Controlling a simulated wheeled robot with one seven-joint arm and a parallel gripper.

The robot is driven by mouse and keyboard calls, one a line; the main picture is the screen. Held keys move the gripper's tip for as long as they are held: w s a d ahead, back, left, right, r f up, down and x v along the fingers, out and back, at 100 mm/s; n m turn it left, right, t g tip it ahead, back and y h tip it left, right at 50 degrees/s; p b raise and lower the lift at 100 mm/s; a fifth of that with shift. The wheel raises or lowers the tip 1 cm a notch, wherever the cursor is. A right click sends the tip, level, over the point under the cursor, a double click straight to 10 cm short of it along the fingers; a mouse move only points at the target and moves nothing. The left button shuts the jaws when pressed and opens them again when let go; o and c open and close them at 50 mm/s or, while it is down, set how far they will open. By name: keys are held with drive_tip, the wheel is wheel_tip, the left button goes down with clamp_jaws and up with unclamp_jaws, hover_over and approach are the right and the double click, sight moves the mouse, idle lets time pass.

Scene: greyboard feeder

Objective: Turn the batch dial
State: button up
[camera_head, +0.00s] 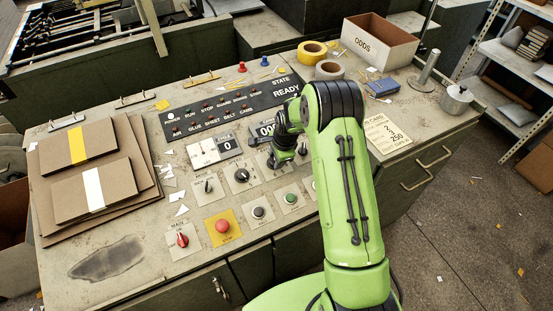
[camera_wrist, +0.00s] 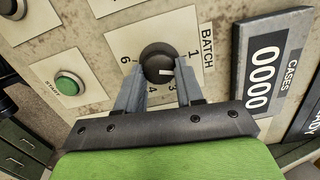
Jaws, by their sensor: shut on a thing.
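The batch dial (camera_wrist: 157,60) is a round dark knob with a white pointer mark, on a pale plate lettered BATCH in the wrist view. The numbers 1, 3, 4 and 6 show around it. The pointer faces lower right, between 1 and 3. My gripper (camera_wrist: 158,84) is shut on the dial, with one grey finger at each side. The right finger covers part of the plate where the pointer faces. In the head view my gripper (camera_head: 282,158) is down at the panel and hides the dial.
A CASES counter (camera_wrist: 262,78) reading 0000 stands right of the dial. A green start button (camera_wrist: 69,84) is at the left. In the head view, a red button on a yellow plate (camera_head: 236,239) and several knobs lie nearby. Stacked greyboard (camera_head: 77,157) lies at the left.

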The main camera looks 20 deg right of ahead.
drive_tip(key=shift+m+b, duration=0.4)
drive_tip(key=shift+m, duration=1.4)
drive_tip(key=o, duration=1)
drive_tip(key=shift+s, duration=0.1)
drive_tip(key=shift+o, duration=0.2)
drive_tip(key=p+v, duration=0.1)
drive_tip(key=v, duration=1.4)
drive_tip(key=shift+s+r+p, duration=0.3)
drive_tip(key=shift+p, duration=0.05)
